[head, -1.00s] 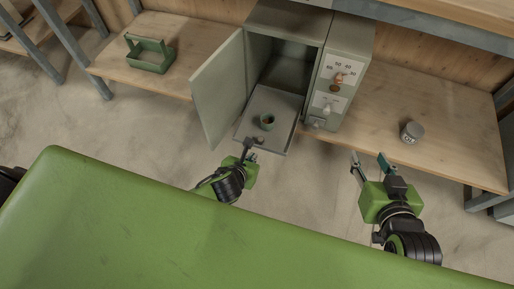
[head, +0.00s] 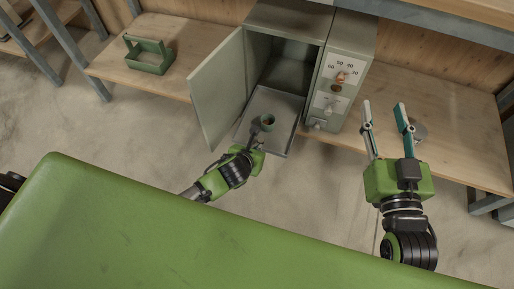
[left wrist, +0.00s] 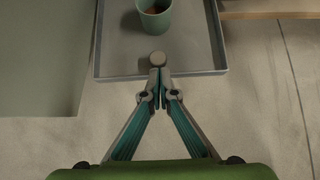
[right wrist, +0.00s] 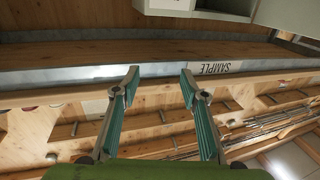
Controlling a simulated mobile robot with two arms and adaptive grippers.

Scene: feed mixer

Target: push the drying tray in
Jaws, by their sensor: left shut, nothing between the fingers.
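The drying tray (head: 286,112) is a flat grey tray with a low rim, sticking out of the open grey cabinet (head: 290,72). A small green cup (head: 267,121) with brown contents stands on it; the cup also shows in the left wrist view (left wrist: 155,20). My left gripper (head: 262,142) is shut and empty at the tray's front edge. In the left wrist view its fingertips (left wrist: 158,78) are at the front rim, just below a small round knob (left wrist: 157,57); I cannot tell whether they touch. My right gripper (head: 384,106) is open and empty, right of the cabinet.
The cabinet door (head: 218,88) stands open on the left. A panel with dial knobs (head: 338,85) is on the cabinet's right. A green carrier (head: 150,57) sits on the left shelf. A SAMPLE label (right wrist: 215,69) shows in the right wrist view.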

